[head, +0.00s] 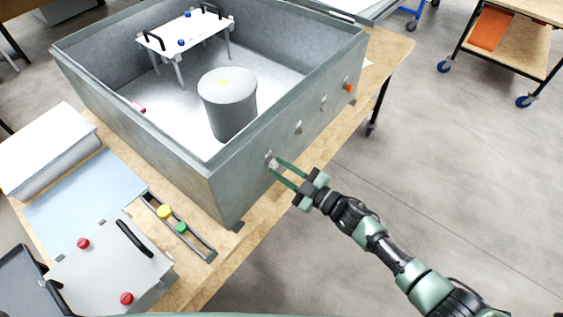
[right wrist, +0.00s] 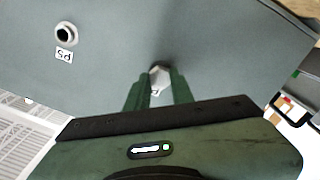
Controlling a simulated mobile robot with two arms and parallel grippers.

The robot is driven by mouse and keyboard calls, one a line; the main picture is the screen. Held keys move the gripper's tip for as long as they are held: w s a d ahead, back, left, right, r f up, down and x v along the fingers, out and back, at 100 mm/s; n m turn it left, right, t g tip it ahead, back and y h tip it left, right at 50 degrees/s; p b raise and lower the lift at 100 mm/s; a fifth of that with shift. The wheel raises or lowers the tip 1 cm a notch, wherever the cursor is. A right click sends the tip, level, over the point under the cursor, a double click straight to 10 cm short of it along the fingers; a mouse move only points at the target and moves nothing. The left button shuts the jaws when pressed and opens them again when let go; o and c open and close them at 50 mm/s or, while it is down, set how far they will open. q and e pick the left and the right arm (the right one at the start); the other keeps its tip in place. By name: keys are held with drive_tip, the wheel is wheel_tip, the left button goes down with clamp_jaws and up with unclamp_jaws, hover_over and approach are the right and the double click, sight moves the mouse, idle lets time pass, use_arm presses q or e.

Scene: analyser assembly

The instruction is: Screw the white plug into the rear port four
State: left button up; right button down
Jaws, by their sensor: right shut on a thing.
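The grey open-topped analyser housing (head: 235,185) stands on the wooden table. My right gripper (head: 273,166) is at its right-hand outer wall, near the front corner. In the right wrist view its two green fingers are shut on the white plug (right wrist: 159,78). The plug sits against a dark port opening in the wall; how deep it is seated I cannot tell. The label below it is mostly hidden by the fingers. Another port (right wrist: 66,33), with an upside-down label that reads like P5, is open beside it. My left gripper is not in view.
Along the same wall are two more ports and an orange plug (head: 348,87). A grey cylinder (head: 228,110) and a white stand (head: 187,31) are inside the housing. A rack (head: 197,241) holds a yellow plug (head: 165,212) and a green plug (head: 181,228).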

drive_tip(key=m, duration=0.2)
drive_tip(key=m+p, duration=0.1)
drive_tip(key=m, duration=0.1)
drive_tip(key=shift+w+r+p, duration=0.1)
drive_tip(key=shift+r+p, duration=0.2)
drive_tip(key=shift+r, duration=0.1)
drive_tip(key=shift+m+p, duration=0.35)
drive_tip(key=shift+m, duration=0.85)
drive_tip(key=m, duration=0.4)
drive_tip(key=shift+f+p, duration=0.15)
drive_tip(key=shift+p, duration=0.2)
drive_tip(key=shift+f+m, duration=0.1)
drive_tip(key=shift+m, duration=1.1)
drive_tip(key=c, duration=1.3)
unclamp_jaws()
drive_tip(key=shift+c, duration=0.2)
drive_tip(key=shift+f, duration=0.1)
